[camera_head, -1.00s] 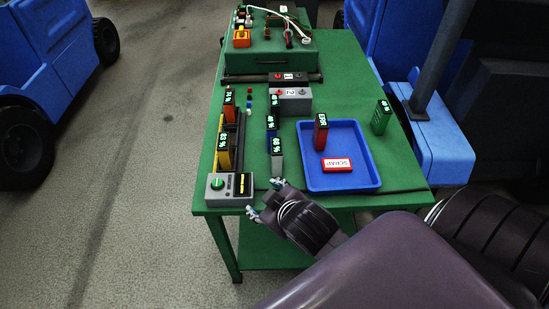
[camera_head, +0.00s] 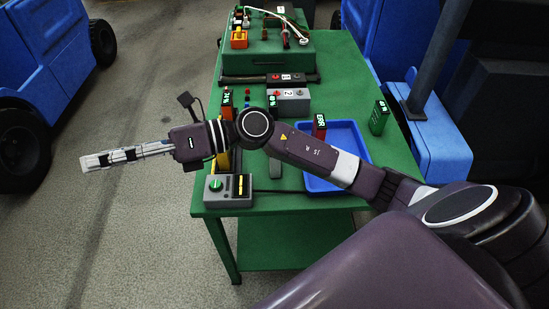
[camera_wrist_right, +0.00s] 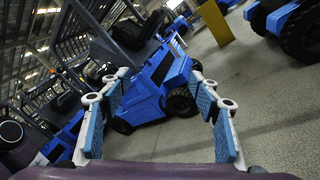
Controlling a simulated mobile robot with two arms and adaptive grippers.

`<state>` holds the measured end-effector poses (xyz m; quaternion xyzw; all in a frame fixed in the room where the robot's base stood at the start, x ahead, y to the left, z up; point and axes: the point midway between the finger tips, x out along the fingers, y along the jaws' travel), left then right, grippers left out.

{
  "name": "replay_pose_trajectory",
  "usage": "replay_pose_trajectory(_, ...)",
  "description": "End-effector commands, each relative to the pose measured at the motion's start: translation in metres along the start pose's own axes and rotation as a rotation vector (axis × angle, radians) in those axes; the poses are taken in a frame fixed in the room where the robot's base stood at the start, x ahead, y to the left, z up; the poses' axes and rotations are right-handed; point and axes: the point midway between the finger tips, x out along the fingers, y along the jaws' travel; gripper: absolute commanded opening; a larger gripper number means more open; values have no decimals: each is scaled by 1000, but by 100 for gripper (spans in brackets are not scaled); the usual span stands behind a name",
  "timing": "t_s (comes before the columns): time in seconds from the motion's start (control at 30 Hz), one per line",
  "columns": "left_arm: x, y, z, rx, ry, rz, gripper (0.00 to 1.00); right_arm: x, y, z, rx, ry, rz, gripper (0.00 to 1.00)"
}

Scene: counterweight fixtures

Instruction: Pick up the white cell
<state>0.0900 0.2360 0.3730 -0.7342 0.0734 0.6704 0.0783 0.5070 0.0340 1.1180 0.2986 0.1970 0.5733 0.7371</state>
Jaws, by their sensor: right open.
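A pale grey-white cell (camera_head: 275,172) stands on the green table in the head view. My right forearm crosses in front of it, so only its lower part shows. My right gripper (camera_head: 90,161) reaches out past the table's left edge, over the floor and well left of the cell. In the right wrist view the two fingers (camera_wrist_right: 160,75) are spread apart with nothing between them. The cell does not show in that view. My left gripper is not in view.
Blue vehicles (camera_wrist_right: 160,75) stand around; grey floor lies left.

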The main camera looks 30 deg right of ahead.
Motion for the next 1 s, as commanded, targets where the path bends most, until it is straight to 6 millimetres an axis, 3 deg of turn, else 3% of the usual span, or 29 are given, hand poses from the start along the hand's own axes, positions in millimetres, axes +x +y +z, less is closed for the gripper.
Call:
replay_pose_trajectory(0.07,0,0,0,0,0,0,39,-10,-23,-24,-139,200,-62,57)
replay_pose_trajectory(0.17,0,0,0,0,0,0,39,-42,-62,-51,-280,459,-160,57)
replay_pose_trajectory(0.27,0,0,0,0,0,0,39,-94,-106,-62,-381,717,-286,57)
replay_pose_trajectory(0.4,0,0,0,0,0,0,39,-188,-151,-54,-439,1041,-483,57)
replay_pose_trajectory(0.5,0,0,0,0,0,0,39,-251,-165,-38,-430,1218,-608,57)
replay_pose_trajectory(0.6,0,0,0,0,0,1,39,-298,-167,-23,-399,1339,-702,57)
replay_pose_trajectory(0.73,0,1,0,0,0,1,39,-332,-165,-13,-366,1423,-769,57)
replay_pose_trajectory(1.0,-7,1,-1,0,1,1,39,-341,-179,-29,-354,1442,-779,57)
